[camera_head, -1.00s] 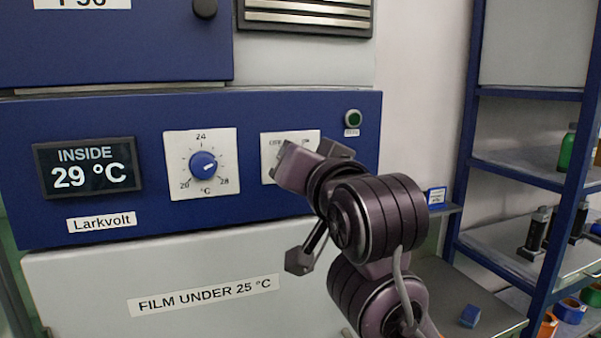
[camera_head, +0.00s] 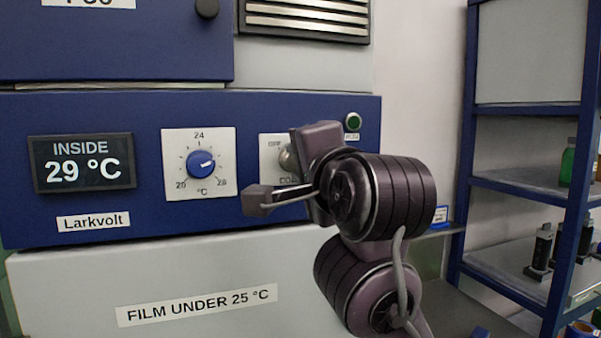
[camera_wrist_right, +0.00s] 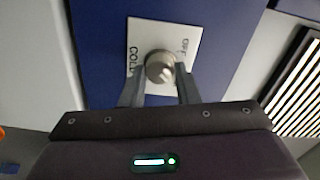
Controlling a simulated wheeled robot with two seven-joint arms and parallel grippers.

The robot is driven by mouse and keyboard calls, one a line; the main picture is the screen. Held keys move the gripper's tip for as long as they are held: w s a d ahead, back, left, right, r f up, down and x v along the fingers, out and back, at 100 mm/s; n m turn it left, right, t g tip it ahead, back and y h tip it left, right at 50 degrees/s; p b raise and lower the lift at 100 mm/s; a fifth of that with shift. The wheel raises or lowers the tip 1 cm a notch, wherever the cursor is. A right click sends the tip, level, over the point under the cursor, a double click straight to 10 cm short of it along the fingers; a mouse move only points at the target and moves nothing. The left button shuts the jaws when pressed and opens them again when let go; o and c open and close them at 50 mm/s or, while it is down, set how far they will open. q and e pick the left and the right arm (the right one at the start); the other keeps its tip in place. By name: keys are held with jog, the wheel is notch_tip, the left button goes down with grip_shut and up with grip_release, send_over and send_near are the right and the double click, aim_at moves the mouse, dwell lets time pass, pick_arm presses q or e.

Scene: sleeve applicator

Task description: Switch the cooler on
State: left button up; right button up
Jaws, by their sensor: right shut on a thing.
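The cooler is the large blue and pale grey cabinet (camera_head: 180,110) filling the left. Its switch is a round metallic knob (camera_wrist_right: 160,67) on a white plate (camera_wrist_right: 137,30), with partly hidden "OFF" and "COOL"-like lettering. In the head view the knob (camera_head: 289,157) is partly hidden by my right gripper (camera_head: 297,158). In the right wrist view, the two fingers (camera_wrist_right: 160,80) are closed on the sides of the knob. I cannot tell exactly where the knob points. The display (camera_head: 82,163) reads INSIDE 29 °C. My left gripper is out of view.
A blue temperature dial (camera_head: 201,163) on a white plate sits left of the switch. A green round light or button (camera_head: 353,121) is above right. A "FILM UNDER 25 °C" label (camera_head: 197,305) is below. Blue shelving (camera_head: 525,185) stands at the right.

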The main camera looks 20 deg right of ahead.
jog(key=shift+m, duration=0.6)
jog(key=shift+b, duration=0.3)
jog(key=o, duration=1)
jog(key=shift+w, duration=0.1)
jog(key=shift+c, duration=0.2)
jog(key=s+b, duration=0.3)
jog(key=s, duration=0.4)
jog(key=shift+s+d, duration=0.15)
jog(key=shift+s, duration=0.25)
